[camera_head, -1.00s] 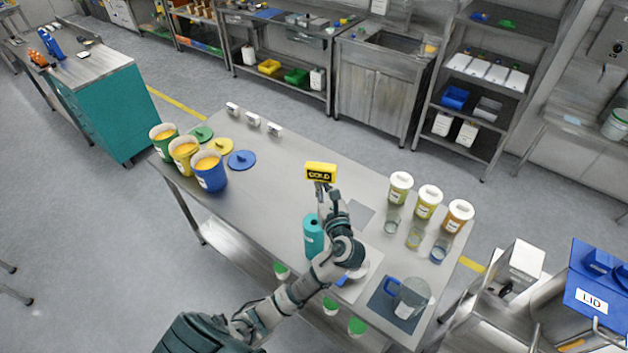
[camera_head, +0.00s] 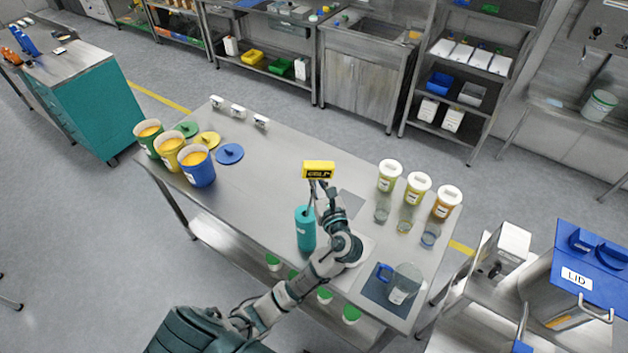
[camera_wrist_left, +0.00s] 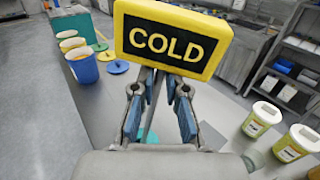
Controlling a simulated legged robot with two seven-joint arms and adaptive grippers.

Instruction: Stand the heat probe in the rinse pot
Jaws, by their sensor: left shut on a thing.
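The heat probe (camera_head: 319,169) has a yellow head with a black panel reading COLD. Its head fills the top middle of the left wrist view (camera_wrist_left: 172,45). My left gripper (camera_head: 319,189) is shut on it just below the head, holding it above the table. A thin grey stem runs down between the fingers in the wrist view. A teal cylinder (camera_head: 305,230), which looks like the rinse pot, stands upright on the table, left of my forearm. Its opening cannot be made out. The probe is apart from it. A bit of teal shows below the fingers in the wrist view.
Tubs of orange contents (camera_head: 199,170) and loose lids (camera_head: 230,153) stand at the table's left. Lidded jars (camera_head: 417,187) and glasses stand at the right. A clear jug (camera_head: 404,284) with a blue handle stands near the front right.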

